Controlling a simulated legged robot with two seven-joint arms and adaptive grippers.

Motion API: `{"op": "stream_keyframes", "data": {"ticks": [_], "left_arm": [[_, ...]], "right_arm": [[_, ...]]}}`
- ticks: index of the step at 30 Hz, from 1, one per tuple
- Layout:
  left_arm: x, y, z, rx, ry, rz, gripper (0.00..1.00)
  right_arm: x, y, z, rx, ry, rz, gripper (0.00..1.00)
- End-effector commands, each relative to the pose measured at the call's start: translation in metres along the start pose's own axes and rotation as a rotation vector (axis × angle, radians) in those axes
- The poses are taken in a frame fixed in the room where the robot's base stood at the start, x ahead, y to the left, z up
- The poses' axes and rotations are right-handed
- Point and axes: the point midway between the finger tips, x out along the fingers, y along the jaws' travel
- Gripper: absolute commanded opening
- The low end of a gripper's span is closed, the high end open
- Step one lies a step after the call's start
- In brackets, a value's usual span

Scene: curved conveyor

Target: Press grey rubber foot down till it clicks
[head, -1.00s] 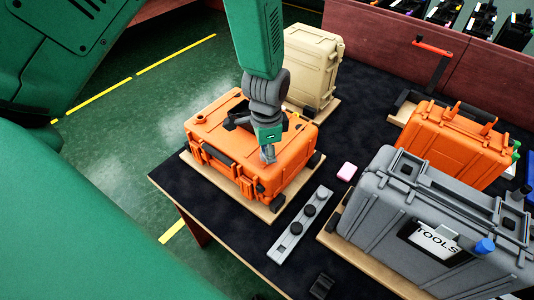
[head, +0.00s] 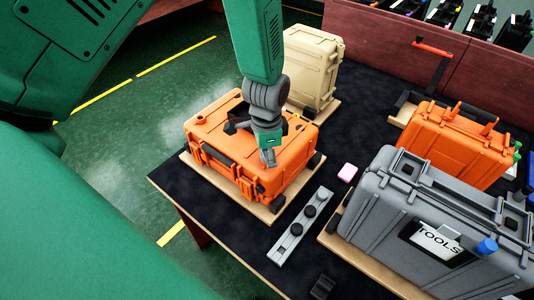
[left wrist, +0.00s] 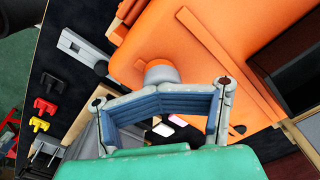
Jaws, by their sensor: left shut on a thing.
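The orange case (head: 225,135) lies flat on a wooden board on the dark table. My left gripper (head: 268,160) points down at the case's near right part, its fingertips at the case's surface. I cannot tell whether the foot is fully seated. My right gripper is not in view.
A grey tool case (head: 410,215), a second orange case (head: 450,145) and a beige case (head: 312,65) stand around.

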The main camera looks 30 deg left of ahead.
Motion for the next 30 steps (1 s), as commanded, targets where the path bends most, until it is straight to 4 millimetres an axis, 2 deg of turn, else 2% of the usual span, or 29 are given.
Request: {"op": "stream_keyframes", "data": {"ticks": [16, 30], "left_arm": [[0.002, 0.002, 0.001, 0.001, -0.005, 0.005, 0.0], [-0.046, 0.002, 0.002, -0.001, -0.001, 0.002, 0.0]], "right_arm": [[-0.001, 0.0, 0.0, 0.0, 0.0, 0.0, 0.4], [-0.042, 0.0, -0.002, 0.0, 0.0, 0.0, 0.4]]}}
